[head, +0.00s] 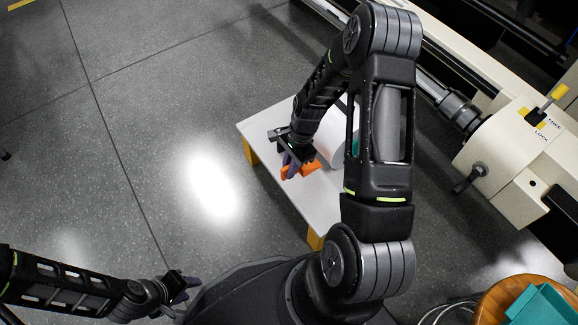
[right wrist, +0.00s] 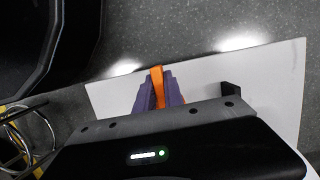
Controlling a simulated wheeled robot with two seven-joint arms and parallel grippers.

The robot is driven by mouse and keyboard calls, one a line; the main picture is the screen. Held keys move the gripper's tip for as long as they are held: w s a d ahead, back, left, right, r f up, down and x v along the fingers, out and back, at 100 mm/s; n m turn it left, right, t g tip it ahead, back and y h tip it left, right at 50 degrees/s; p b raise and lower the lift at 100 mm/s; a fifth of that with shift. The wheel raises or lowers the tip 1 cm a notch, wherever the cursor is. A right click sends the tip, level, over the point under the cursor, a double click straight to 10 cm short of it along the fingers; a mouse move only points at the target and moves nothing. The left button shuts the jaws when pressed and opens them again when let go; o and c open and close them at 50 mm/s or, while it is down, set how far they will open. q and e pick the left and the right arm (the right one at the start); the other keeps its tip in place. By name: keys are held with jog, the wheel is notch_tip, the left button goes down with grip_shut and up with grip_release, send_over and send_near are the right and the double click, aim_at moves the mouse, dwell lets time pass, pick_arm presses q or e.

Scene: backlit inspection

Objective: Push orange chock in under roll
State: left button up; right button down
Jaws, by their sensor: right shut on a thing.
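The orange chock (head: 309,168) is low over the white platform, just left of the pale roll (head: 335,147). In the right wrist view the orange chock (right wrist: 157,78) shows as a narrow strip between purple fingers. My right gripper (head: 291,163) is shut on the chock; its fingers (right wrist: 158,92) press from both sides. My arm hides much of the roll, and I cannot tell whether the chock touches it. My left gripper (head: 188,294) is away at the lower left, empty, its fingers seemingly apart.
The white platform (head: 262,127) stands on yellow feet (head: 250,152). A teal piece (head: 355,147) shows partly beside the roll. A cream machine with a lock lever (head: 515,150) is at right. A wooden stool (head: 494,301) holds a teal block (head: 541,304). Floor at left is clear.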

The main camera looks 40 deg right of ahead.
jog(key=shift+d+b+x, duration=0.25)
jog(key=shift+b+x, duration=0.4)
jog(key=shift+x, duration=0.4)
jog(key=shift+d+b+x, duration=0.25)
jog(key=shift+b+x, duration=0.4)
jog(key=shift+x, duration=0.35)
jog(key=shift+d+b+x, duration=0.25)
jog(key=shift+b+x, duration=0.4)
jog(key=shift+x, duration=0.4)
jog(key=shift+d+f+b, duration=0.15)
jog(key=shift+d+b, duration=0.2)
jog(key=shift+d, duration=2.6)
jog(key=c, duration=1.4)
grip_release()
jog(key=shift+o, duration=0.2)
jog(key=shift+d, duration=0.1)
jog(key=p+v, duration=0.3)
jog(key=v, duration=0.4)
jog(key=shift+r, duration=0.4)
jog(key=shift+s, duration=0.1)
